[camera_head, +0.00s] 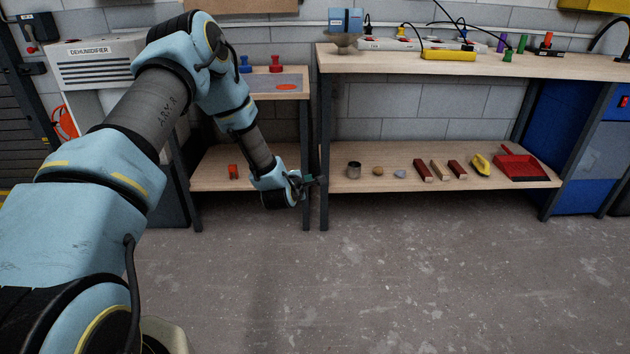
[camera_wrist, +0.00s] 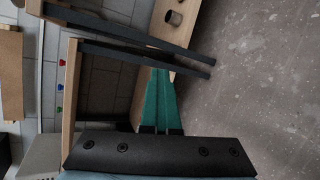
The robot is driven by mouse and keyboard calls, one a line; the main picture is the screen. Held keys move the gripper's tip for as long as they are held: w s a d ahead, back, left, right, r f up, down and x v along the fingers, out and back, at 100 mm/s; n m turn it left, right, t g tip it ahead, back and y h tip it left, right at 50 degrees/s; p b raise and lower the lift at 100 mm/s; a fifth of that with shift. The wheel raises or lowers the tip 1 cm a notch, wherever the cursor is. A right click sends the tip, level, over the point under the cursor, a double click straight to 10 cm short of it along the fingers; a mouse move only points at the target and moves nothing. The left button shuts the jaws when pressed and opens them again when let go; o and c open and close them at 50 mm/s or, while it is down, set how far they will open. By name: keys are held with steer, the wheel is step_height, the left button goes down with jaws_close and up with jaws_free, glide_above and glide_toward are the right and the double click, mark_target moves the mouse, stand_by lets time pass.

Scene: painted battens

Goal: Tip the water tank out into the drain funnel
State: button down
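The white dehumidifier (camera_head: 98,62) stands at the left, partly behind my arm. I cannot make out a water tank on it; its lower front is mostly hidden by my arm. I cannot identify a drain funnel for certain; a dark, bowl-like shape (camera_head: 345,47) sits below a small blue box at the bench's left end. My gripper (camera_head: 318,182) is low, in front of the bench legs, away from the dehumidifier. In the wrist view its teal fingers (camera_wrist: 160,75) lie together with nothing visible between them.
The long bench (camera_head: 480,64) carries power strips, cables and small coloured items. Its lower shelf (camera_head: 345,182) holds a metal cup (camera_head: 354,170), several blocks and a red dustpan (camera_head: 520,168). A smaller table (camera_head: 295,95) stands left of it. The floor (camera_head: 400,280) in front is clear.

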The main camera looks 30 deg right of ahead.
steer(key=w+a+r+m+y+p, duration=0.1)
steer(key=w+a+r+p, duration=0.2)
steer(key=a+r, duration=0.3)
steer(key=w+a+r+m+t+y+p, duration=0.1)
steer(key=w+a+r+m+p, duration=0.1)
steer(key=w+a+r, duration=0.4)
steer(key=w+a+r+m+y+p, duration=0.1)
steer(key=w+a+r+p, duration=0.3)
steer(key=a, duration=0.7)
step_height(320, 180, up, 3)
steer(key=shift+w+a+f+m+t+y+p, duration=0.15)
steer(key=shift+w+m+t+y+p, duration=0.15)
steer(key=shift+t+p, duration=0.15)
stand_by(1.3)
steer(key=shift+r, duration=0.2)
stand_by(1.0)
steer(key=s+a+r+m+g+y, duration=0.2)
steer(key=s+a, duration=0.4)
steer(key=s, duration=0.5)
steer(key=s+a+r+m+g+y+p, duration=0.1)
steer(key=s+a+r+m+g, duration=0.3)
steer(key=s, duration=0.8)
steer(key=s+a+r+m+g+y, duration=0.2)
steer(key=s+a+r+m+g, duration=0.1)
steer(key=s+a, duration=0.6)
steer(key=s+r+g, duration=0.1)
steer(key=s, duration=0.1)
steer(key=shift+s+r+y, duration=0.3)
steer(key=shift+s+r, duration=0.1)
